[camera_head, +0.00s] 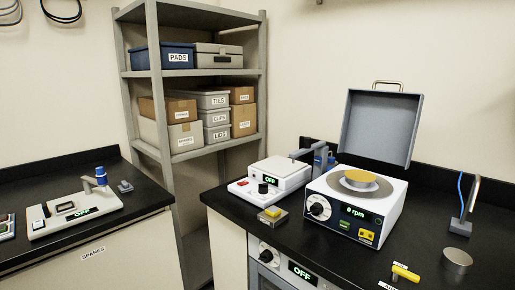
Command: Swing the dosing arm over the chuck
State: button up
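A white spin-coater-like unit (352,205) stands on the right bench with its grey lid (383,128) open. Its display reads "0 rpm". A gold disc (359,176) lies on the round chuck (346,184) on top. A grey post with a horizontal arm (318,148) stands behind the unit's left side; the arm points left, away from the chuck. A bent metal arm on a stand with a blue tube (469,205) stands to the right, also apart from the chuck. I cannot tell for sure which is the dosing arm. My gripper is not in view.
A white device with a dark knob (268,180) stands left of the unit. A yellow-topped block (273,214), a yellow-handled item (405,273) and a metal cylinder (457,259) sit near the front. A shelf (195,75) with boxes stands behind. Another device (75,210) is on the left bench.

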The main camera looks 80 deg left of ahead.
aim_at(308, 147)
jog(key=u, duration=1.55)
jog(key=i, duration=1.15)
jog(key=u, duration=0.7)
